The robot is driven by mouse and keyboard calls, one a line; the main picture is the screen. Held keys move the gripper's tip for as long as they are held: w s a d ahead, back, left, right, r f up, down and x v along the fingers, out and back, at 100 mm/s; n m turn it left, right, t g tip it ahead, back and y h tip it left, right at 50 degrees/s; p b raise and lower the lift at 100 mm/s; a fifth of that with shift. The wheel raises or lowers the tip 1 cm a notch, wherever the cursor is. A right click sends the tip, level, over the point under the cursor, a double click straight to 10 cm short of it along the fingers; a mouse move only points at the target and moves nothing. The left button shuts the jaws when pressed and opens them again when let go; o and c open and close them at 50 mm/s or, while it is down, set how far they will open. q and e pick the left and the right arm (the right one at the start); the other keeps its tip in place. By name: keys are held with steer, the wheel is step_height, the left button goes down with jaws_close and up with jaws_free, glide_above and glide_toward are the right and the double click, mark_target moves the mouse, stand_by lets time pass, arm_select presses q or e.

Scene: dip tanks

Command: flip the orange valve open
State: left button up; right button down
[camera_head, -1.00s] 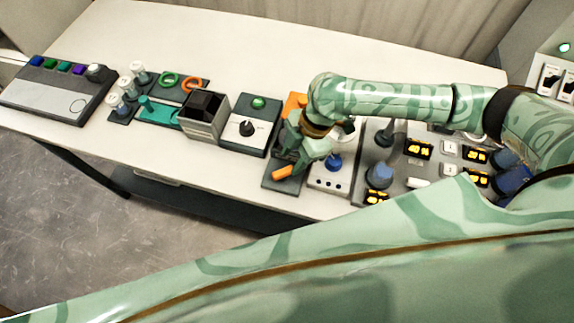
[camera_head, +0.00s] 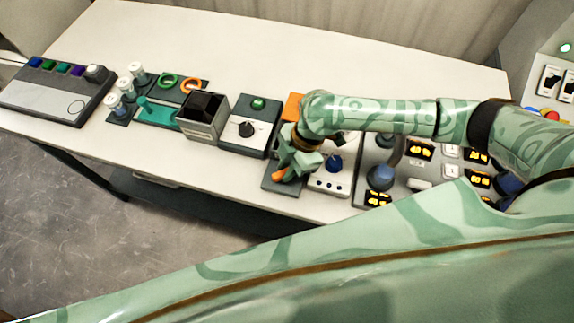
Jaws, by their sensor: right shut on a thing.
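The orange valve stands on a dark plate on the table, with its orange handle (camera_head: 279,175) at the near end and an orange part (camera_head: 292,106) at the far end. My right gripper (camera_head: 284,170) reaches in from the right, pointing down over the plate, and is shut on the orange handle. Only a short piece of the handle shows below the fingers. The gripper and wrist hide the middle of the valve, so its exact angle cannot be told. My left gripper is not in view.
A box with a black knob and green button (camera_head: 250,126) stands close on the left. A panel with a blue knob (camera_head: 334,163) stands close on the right, with a larger control panel (camera_head: 407,184) beyond. The table's back (camera_head: 260,50) is clear.

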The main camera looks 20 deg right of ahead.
steer(key=shift+w+n+g+p, duration=0.1)
steer(key=shift+n+g+p, duration=0.25)
steer(key=shift+n, duration=0.45)
steer(key=shift+w+a+n+g+h+p, duration=0.1)
steer(key=shift+n+g+h+p, duration=0.25)
steer(key=shift+n, duration=0.85)
steer(key=n, duration=0.2)
steer(key=n+g+h, duration=0.1)
steer(key=n, duration=0.2)
steer(key=shift+w+a+g, duration=0.15)
steer(key=shift+w+g, duration=0.05)
steer(key=shift+g, duration=0.1)
steer(key=shift+n, duration=0.4)
steer(key=c, duration=1.3)
jaws_free()
